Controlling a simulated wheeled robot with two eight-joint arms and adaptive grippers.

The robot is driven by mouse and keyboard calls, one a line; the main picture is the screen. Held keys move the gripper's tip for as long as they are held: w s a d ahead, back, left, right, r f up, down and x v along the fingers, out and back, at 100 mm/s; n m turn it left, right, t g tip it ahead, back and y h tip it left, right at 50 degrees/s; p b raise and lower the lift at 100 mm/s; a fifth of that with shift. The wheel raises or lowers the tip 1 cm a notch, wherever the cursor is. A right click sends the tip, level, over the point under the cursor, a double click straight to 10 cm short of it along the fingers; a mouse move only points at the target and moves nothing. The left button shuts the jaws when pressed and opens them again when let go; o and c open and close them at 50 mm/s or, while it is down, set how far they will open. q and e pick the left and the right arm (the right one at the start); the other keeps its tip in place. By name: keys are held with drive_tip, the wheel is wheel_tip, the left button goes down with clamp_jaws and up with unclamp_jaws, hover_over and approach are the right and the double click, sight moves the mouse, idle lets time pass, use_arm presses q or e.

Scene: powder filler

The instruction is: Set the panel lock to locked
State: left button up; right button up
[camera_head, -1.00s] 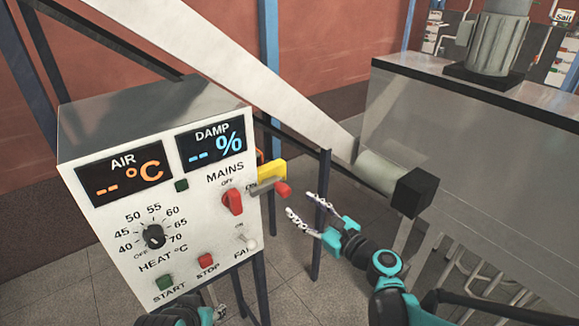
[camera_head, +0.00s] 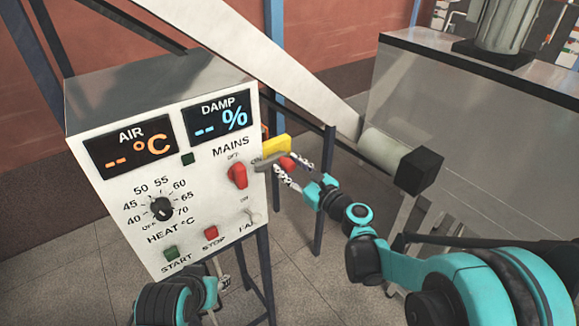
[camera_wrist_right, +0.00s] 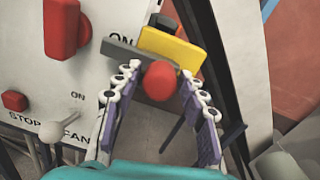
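The control panel box (camera_head: 122,215) stands at the left in the head view. At its right side a grey lever (camera_head: 268,162) ends in a red knob (camera_head: 287,163), beside a yellow plate (camera_head: 277,146); I take this to be the panel lock. In the right wrist view the red knob (camera_wrist_right: 159,81) sits between the two fingers of my right gripper (camera_wrist_right: 160,84), with the grey lever (camera_wrist_right: 124,52) and yellow plate (camera_wrist_right: 171,48) beyond. My right gripper (camera_head: 292,168) is open around the knob; contact is unclear.
The red mains switch (camera_head: 237,176) is left of the lever on the panel face, with the fan toggle (camera_head: 252,219) below. A large metal machine (camera_head: 460,120) fills the right.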

sight(270, 165)
clamp_jaws()
drive_tip(key=shift+s+a+b, duration=0.15)
drive_tip(key=shift+s+a, duration=0.4)
drive_tip(key=shift+a, duration=0.15)
drive_tip(key=shift+s+a+b, duration=0.15)
drive_tip(key=shift+s+a, duration=0.35)
drive_tip(key=shift+a, duration=0.2)
drive_tip(key=shift+o, duration=0.5)
unclamp_jaws()
drive_tip(key=o, duration=0.4)
drive_tip(key=shift+a, duration=0.1)
